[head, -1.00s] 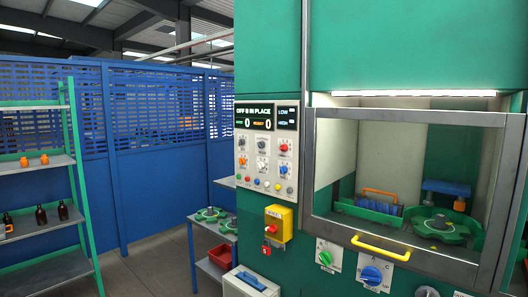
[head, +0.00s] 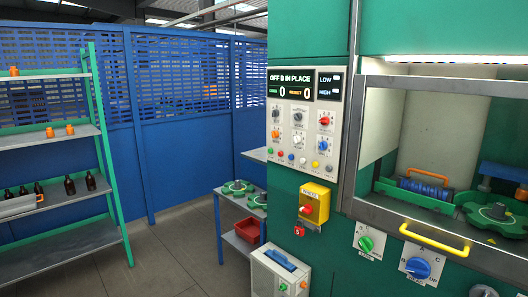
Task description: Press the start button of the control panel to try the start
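The control panel (head: 302,126) is a pale upright board on the green machine front, right of centre in the head view. Neither of my grippers is in the view, and nothing covers the panel.
A yellow box with a red button (head: 315,204) sticks out below the panel. A machine window with a yellow handle (head: 434,240) is at right. A blue table (head: 232,246) with green discs stands left of a white box (head: 279,272). Shelves with bottles (head: 60,205) stand far left. Floor between is clear.

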